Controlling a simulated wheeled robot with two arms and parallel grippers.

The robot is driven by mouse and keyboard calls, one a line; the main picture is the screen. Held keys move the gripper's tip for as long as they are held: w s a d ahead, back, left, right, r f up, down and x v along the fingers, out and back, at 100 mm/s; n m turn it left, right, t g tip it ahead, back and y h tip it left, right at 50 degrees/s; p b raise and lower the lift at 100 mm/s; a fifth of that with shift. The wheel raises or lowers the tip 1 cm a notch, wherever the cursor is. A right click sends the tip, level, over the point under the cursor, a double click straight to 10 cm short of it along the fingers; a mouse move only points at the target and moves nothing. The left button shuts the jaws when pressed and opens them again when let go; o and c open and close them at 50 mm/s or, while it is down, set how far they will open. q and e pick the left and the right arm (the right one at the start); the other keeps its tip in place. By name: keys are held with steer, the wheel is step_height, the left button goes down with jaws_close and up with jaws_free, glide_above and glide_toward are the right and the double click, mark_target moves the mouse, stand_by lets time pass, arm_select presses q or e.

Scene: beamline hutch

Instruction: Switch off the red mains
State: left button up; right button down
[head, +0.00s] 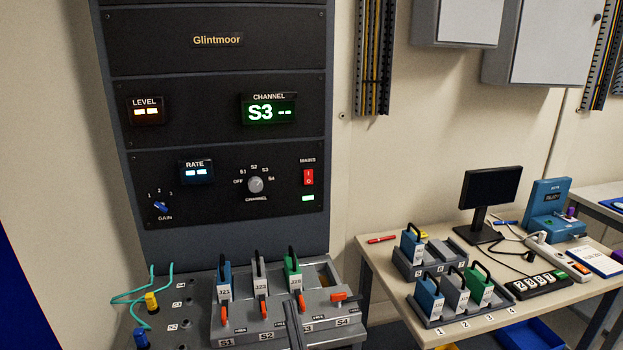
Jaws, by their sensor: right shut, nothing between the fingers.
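The red mains switch (308,177) is a small rocker marked I and O, at the right of the lowest black rack panel (225,215). The word MAINS stands above it, and a small green lamp (308,198) below it is lit. My right gripper (293,310) shows at the bottom centre, in front of the slotted console. It is shut with nothing in it, well below the switch and apart from it. It hides part of the console near S3. My left gripper is not in view.
The channel knob (255,184) and gain knob (160,207) are left of the switch. The channel display (269,110) reads S3. Handled modules, such as the green one (293,280), stand up from the console (345,318) below the panel. A bench (385,275) stands at right.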

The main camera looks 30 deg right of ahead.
steer(key=w+d+r+m+g+p, duration=0.1)
steer(key=w+d+r+g+p, duration=0.2)
steer(key=w+d+r+g, duration=0.3)
steer(key=w+d+r+m+g+h+p, duration=0.1)
steer(key=w+d+r+g+p, duration=0.3)
steer(key=w+d, duration=0.7)
step_height(320, 180, up, 3)
steer(key=g, duration=0.3)
steer(key=shift+d+h, duration=0.3)
steer(key=shift+d, duration=0.05)
steer(key=shift+w+f, duration=0.1)
steer(key=p, duration=0.6)
glide_toward(309, 182)
steer(key=x, duration=0.5)
steer(key=shift+w+d+r, duration=0.2)
steer(key=shift+w, duration=0.2)
steer(key=shift+w+d+f, duration=0.15)
steer(key=shift+w+f, duration=0.1)
steer(key=shift+w, duration=0.25)
